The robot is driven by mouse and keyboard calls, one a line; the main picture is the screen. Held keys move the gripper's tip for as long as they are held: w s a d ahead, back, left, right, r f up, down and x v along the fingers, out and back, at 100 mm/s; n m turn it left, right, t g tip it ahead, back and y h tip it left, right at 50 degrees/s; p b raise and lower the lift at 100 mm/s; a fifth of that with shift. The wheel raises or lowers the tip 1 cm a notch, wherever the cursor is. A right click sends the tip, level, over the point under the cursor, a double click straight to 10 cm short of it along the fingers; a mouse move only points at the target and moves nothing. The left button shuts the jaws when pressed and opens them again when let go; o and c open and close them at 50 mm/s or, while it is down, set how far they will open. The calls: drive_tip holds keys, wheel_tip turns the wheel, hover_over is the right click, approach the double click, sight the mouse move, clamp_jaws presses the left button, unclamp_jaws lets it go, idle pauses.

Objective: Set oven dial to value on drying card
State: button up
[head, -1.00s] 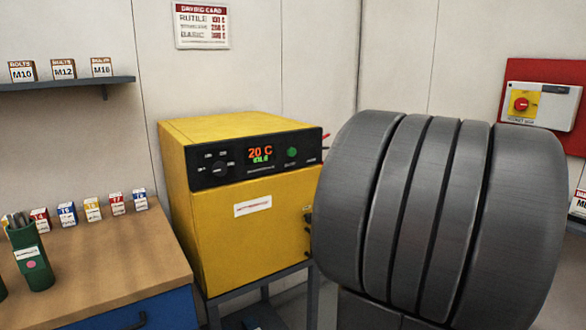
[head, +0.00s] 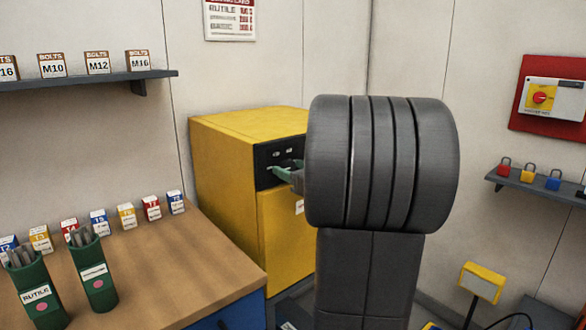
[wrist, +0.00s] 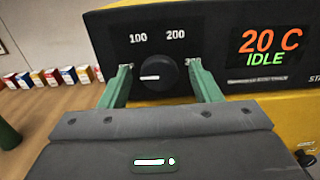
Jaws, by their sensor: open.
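The yellow oven (head: 232,160) stands against the back wall, its front partly hidden by my arm in the head view. In the wrist view its black panel carries a round dial (wrist: 157,76) with a white pointer mark toward the left. Labels 100, 200 and a partly hidden 3-something surround the dial. The display (wrist: 266,48) reads 20 C and IDLE. My gripper (wrist: 160,78) is open, with one green finger on each side of the dial; contact cannot be told. The drying card (head: 230,18) hangs on the wall, its top cut off, with rows RUTILE and BASIC; its values are blurred.
A wooden bench (head: 170,250) with green electrode holders (head: 95,275) and several small boxes stands at left. A shelf (head: 90,80) of bolt boxes is above it. At right are a red-backed switch (head: 540,97) and a padlock shelf (head: 535,188).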

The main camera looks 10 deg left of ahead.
drive_tip(key=c, duration=1)
